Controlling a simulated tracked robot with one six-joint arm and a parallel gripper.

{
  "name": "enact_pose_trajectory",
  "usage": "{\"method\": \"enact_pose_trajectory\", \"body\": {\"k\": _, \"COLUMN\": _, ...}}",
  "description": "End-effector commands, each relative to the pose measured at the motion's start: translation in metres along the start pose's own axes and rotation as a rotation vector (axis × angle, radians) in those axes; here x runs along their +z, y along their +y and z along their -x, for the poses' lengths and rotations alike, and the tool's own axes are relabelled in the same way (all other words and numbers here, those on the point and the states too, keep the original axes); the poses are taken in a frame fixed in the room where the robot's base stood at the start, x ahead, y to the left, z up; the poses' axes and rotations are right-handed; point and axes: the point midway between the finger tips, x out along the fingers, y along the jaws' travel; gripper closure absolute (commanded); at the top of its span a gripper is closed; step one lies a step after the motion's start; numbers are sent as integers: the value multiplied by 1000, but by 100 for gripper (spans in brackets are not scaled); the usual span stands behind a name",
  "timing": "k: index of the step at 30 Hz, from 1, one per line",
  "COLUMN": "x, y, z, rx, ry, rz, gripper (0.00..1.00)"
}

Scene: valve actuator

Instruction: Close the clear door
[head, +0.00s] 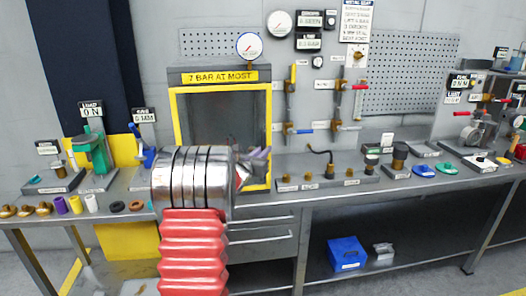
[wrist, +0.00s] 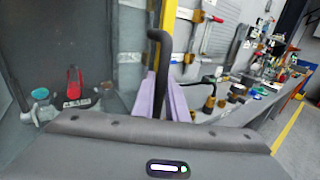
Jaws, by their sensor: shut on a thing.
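The clear door belongs to the yellow-framed cabinet (head: 219,118) under the "7 BAR AT MOST" sign. In the wrist view the grey see-through pane of the door (wrist: 50,60) fills the left side. A black bent handle (wrist: 157,60) stands upright between the purple fingers of my gripper (wrist: 162,100), which is shut on it. In the head view my gripper (head: 258,154) is at the cabinet's lower right, partly hidden by my arm. I cannot tell how far the door stands from its frame.
A red-handled part (wrist: 74,85) shows at the lower left in the wrist view. Fittings (head: 330,165) stand on the bench right of the cabinet, below wall-mounted pipes (head: 340,90). Small rings and coloured sleeves (head: 75,205) line the bench's left front edge.

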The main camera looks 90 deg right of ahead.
Motion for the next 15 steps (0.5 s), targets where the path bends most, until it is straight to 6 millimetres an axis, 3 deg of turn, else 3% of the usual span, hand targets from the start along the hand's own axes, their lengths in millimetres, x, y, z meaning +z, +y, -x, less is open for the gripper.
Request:
{"method": "enact_pose_trajectory", "body": {"k": 2, "x": 3, "y": 9, "z": 0, "rx": 17, "ry": -3, "rz": 3, "gripper": 100}}
{"method": "enact_pose_trajectory", "body": {"k": 3, "x": 3, "y": 8, "z": -1, "rx": 15, "ry": -3, "rz": 3, "gripper": 85}}
{"method": "enact_pose_trajectory", "body": {"k": 9, "x": 3, "y": 6, "z": -2, "rx": 12, "ry": -4, "rz": 3, "gripper": 71}}
{"method": "enact_pose_trajectory", "body": {"k": 15, "x": 3, "y": 6, "z": 5, "rx": 12, "ry": -3, "rz": 4, "gripper": 69}}
